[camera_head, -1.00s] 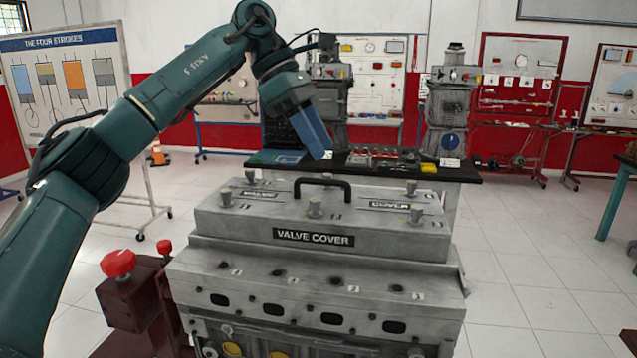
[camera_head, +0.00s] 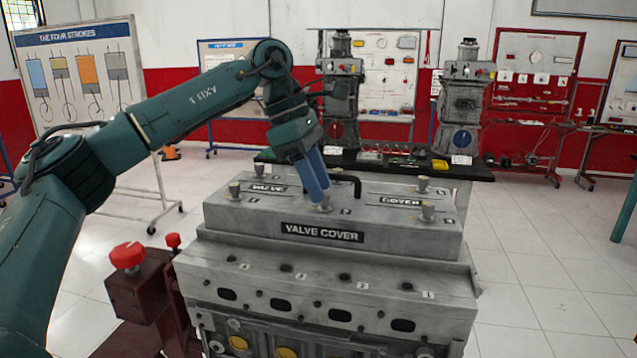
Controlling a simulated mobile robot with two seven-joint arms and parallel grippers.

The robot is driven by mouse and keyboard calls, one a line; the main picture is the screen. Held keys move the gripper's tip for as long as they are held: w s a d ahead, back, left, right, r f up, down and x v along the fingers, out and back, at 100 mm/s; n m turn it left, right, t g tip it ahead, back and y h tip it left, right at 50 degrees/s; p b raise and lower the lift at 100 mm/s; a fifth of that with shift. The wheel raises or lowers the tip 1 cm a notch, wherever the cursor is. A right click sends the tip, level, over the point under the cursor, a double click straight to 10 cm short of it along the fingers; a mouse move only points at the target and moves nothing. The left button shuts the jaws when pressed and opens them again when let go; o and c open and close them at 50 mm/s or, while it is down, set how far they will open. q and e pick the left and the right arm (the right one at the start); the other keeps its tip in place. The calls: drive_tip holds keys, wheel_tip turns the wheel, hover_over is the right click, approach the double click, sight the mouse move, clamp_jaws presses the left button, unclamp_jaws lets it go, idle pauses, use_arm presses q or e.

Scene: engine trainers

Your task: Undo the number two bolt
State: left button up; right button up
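The grey valve cover (camera_head: 385,232) sits on top of the engine block, with several upright bolts on it. The middle front bolt (camera_head: 325,206) has a small label beside it that may read 2; it is too small to be sure. My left gripper (camera_head: 321,194) points down at this bolt, its blue fingertips at the bolt head and partly hiding it. I cannot tell whether the fingers touch or grip it. Other bolts stand at the front left (camera_head: 234,191), front right (camera_head: 428,210) and back right (camera_head: 423,184). My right gripper is not in view.
A black handle (camera_head: 350,181) rises from the cover just behind the fingers. A red knob (camera_head: 127,255) on the stand is left of the engine block (camera_head: 330,275). A dark bench (camera_head: 470,172) with parts stands behind.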

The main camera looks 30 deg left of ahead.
use_arm(q)
drive_tip(key=shift+d+f, duration=0.2)
drive_tip(key=shift+f, duration=0.25)
clamp_jaws()
